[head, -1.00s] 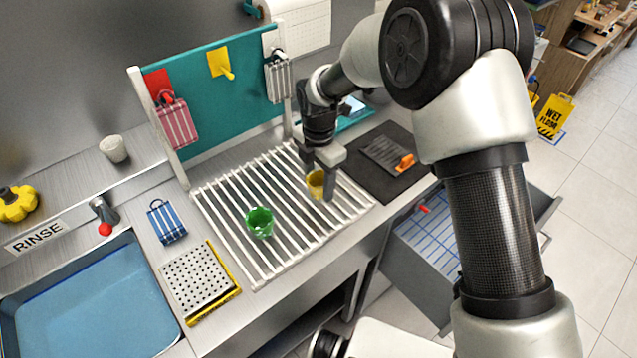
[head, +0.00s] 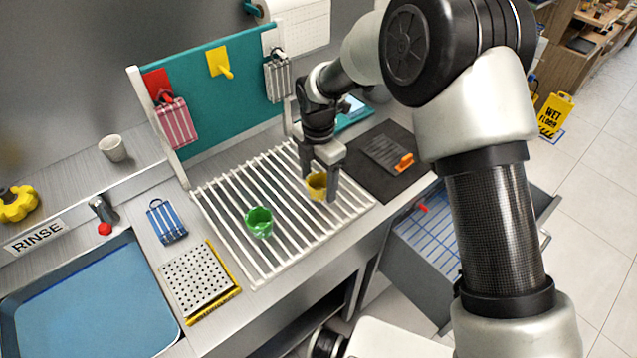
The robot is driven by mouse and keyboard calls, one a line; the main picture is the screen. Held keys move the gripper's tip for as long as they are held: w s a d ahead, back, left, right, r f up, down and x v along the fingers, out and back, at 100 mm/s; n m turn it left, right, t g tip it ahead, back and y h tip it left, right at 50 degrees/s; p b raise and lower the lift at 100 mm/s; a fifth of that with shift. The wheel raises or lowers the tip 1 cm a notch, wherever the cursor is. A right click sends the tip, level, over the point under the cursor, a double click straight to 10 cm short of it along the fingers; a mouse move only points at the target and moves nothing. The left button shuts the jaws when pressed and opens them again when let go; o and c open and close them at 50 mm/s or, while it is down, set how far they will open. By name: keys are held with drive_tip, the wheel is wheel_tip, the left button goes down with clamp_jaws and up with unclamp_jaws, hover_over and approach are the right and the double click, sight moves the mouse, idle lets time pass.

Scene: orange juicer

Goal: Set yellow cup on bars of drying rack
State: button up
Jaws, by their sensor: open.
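The yellow cup (head: 317,186) is on the white bars of the drying rack (head: 232,243), toward its right side, and looks upright. My gripper (head: 321,182) is open, pointing down, with its fingers on either side of the cup. Whether a finger touches the cup I cannot tell. Part of the cup is hidden by the gripper. A green cup (head: 260,222) stands on the same rack, left of and nearer than the yellow cup.
A dark mat (head: 372,187) with an orange-handled scraper (head: 402,161) lies right of the rack. An open drawer (head: 440,245) juts out below the counter.

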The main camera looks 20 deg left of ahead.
wheel_tip(320, 180, up, 11)
idle(0.3)
drive_tip(key=shift+d, duration=0.1)
drive_tip(key=s+d+r+m+t, duration=0.1)
drive_tip(key=d+r+m, duration=0.55)
drive_tip(key=d, duration=0.25)
drive_tip(key=s+d+r+m+t, duration=0.1)
drive_tip(key=d+r+m, duration=0.55)
drive_tip(key=d, duration=0.35)
drive_tip(key=s+d+r+m+t, duration=0.3)
drive_tip(key=s+d+m, duration=1.2)
drive_tip(key=d+m, duration=0.2)
drive_tip(key=shift+d+r+m+t, duration=0.15)
drive_tip(key=shift+d+m+t, duration=0.15)
drive_tip(key=shift+d, duration=0.1)
drive_tip(key=shift+s+d, duration=0.1)
